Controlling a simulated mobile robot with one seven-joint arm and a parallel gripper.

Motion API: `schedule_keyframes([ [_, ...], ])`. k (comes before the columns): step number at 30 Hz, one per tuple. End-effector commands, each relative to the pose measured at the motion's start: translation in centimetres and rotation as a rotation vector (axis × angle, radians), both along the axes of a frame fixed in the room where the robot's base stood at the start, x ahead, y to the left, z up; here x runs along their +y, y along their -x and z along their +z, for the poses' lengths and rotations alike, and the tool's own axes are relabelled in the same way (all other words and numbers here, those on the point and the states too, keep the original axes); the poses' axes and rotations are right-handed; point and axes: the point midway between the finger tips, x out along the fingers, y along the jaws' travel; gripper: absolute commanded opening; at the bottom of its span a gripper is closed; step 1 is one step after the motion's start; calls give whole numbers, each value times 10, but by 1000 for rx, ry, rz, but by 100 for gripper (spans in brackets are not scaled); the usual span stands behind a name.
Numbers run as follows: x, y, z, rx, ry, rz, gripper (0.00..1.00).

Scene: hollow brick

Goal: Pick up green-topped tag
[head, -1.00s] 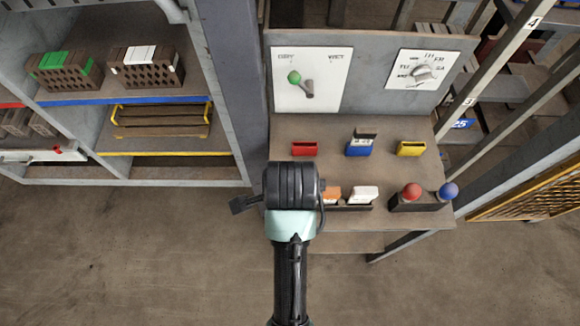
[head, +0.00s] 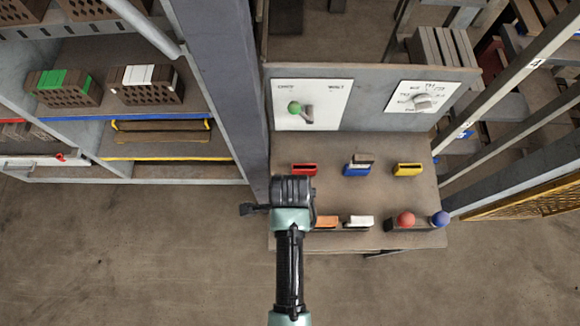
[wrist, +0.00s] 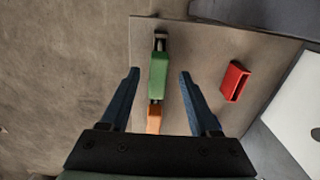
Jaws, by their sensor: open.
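The green-topped tag (wrist: 158,74) stands in a narrow dark rack on the desk in the wrist view. It lies between the two spread fingers of my gripper (wrist: 159,84), with a gap on both sides. An orange-topped tag (wrist: 154,118) is directly beside it, nearer my gripper's body. In the head view my gripper (head: 293,190) is over the desk's left front part and hides the green-topped tag. The orange-topped tag (head: 326,222) and a white-topped tag (head: 360,221) show to its right.
Red (head: 304,169), blue (head: 356,170) and yellow (head: 408,169) holders stand behind the rack; a tag sits in the blue one. Red (head: 405,219) and blue (head: 440,219) knobs are at the right. A panel with a green-knobbed lever (head: 295,108) rises behind.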

Motion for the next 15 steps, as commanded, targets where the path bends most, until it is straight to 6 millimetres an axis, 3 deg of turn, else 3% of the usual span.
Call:
schedule_keyframes([
  [5, 0, 1, -9, 2, 0, 0, 62],
  [15, 0, 1, -48, 1, 0, 0, 62],
])
